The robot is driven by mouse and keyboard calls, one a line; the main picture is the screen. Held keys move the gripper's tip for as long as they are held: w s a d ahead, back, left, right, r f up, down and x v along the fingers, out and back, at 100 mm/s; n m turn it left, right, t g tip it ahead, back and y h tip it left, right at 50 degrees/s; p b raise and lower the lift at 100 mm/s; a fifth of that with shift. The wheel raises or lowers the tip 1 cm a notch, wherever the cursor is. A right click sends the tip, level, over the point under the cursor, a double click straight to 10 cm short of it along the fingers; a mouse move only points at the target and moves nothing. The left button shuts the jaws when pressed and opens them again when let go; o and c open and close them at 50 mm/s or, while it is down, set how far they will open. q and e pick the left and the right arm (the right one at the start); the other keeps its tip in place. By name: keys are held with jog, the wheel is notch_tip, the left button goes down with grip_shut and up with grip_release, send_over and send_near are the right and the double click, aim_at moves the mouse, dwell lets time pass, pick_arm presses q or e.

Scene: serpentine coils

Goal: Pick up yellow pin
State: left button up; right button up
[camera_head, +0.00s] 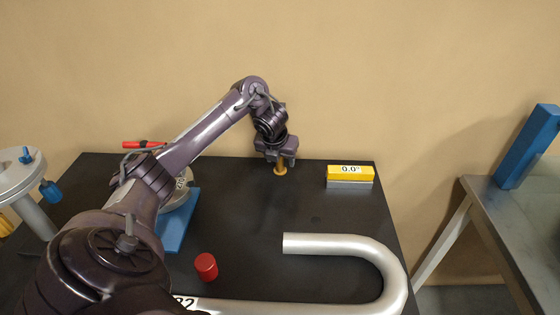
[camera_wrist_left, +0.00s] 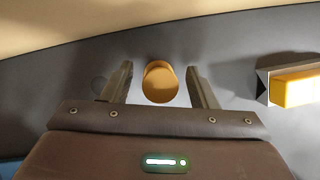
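The yellow pin (camera_head: 280,168) stands near the back edge of the black table, directly below my left gripper (camera_head: 279,160). In the left wrist view the pin (camera_wrist_left: 160,82) shows as a round yellow-orange top between the two fingers of my left gripper (camera_wrist_left: 160,88). The fingers are apart, with a visible gap on each side of the pin. How far down the fingers reach along the pin is hard to tell. My right gripper is not in view.
A yellow and grey box reading 0.0° (camera_head: 350,176) sits right of the pin. A red cylinder (camera_head: 206,266) and a bent silver tube (camera_head: 370,250) lie nearer. A blue block (camera_head: 178,222) is partly behind my arm. The black table (camera_head: 240,215) is clear mid-surface.

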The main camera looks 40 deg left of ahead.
pick_arm(q)
jog(key=c, duration=0.5)
grip_shut()
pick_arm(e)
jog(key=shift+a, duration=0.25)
pick_arm(q)
jog(key=shift+r, duration=0.1)
